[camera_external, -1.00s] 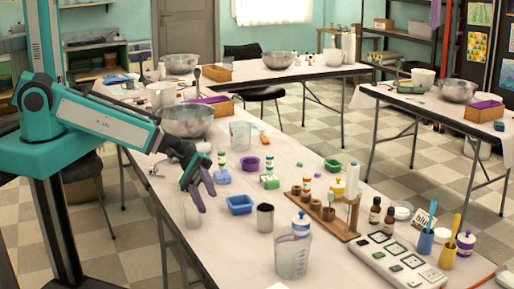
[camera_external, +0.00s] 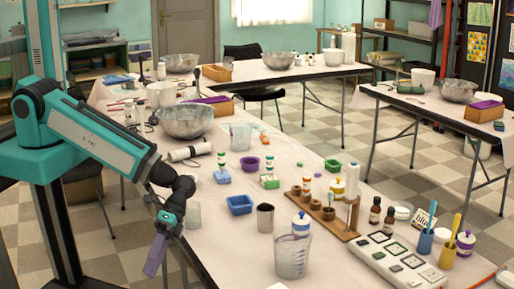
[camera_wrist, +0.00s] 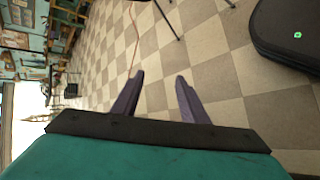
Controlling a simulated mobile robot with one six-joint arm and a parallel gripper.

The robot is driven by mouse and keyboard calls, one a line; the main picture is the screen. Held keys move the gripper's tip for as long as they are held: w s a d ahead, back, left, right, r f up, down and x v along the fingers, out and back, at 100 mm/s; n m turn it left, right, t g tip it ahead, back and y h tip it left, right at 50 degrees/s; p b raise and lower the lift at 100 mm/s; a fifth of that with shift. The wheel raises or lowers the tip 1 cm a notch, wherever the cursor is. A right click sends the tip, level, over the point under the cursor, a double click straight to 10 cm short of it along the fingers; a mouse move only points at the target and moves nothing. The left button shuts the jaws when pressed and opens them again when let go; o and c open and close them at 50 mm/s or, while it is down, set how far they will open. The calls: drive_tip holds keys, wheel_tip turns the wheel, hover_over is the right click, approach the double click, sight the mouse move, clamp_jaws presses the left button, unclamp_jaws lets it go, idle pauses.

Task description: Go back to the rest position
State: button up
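My gripper (camera_external: 158,252) hangs off the near left edge of the white table, pointing down, with my teal arm folded to the left side. In the wrist view its two purple fingers (camera_wrist: 158,82) stand apart with nothing between them, and the checkered floor (camera_wrist: 215,60) shows beyond. The white work table (camera_external: 215,262) lies to the right of the gripper and does not touch it.
A clear cup (camera_external: 193,215), a blue tray (camera_external: 239,205) and a dark cup (camera_external: 265,217) stand near the table's left edge. A clear beaker (camera_external: 292,257) and a white power strip (camera_external: 390,264) are nearer the front.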

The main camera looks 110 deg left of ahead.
drive_tip(key=s+a+f+m+g+y+b, duration=0.1)
drive_tip(key=s+a+f+g+y+b, duration=0.1)
drive_tip(key=s+a+f+y, duration=0.3)
drive_tip(key=s+a+f+m+g+y+b, duration=0.1)
drive_tip(key=s+a+f+y, duration=0.4)
drive_tip(key=s+f, duration=0.8)
wheel_tip(320, 180, down, 7)
drive_tip(key=a+g+b, duration=0.1)
drive_tip(key=b, duration=0.1)
drive_tip(key=shift+r+g+b, duration=0.2)
drive_tip(key=shift+g+b, duration=0.2)
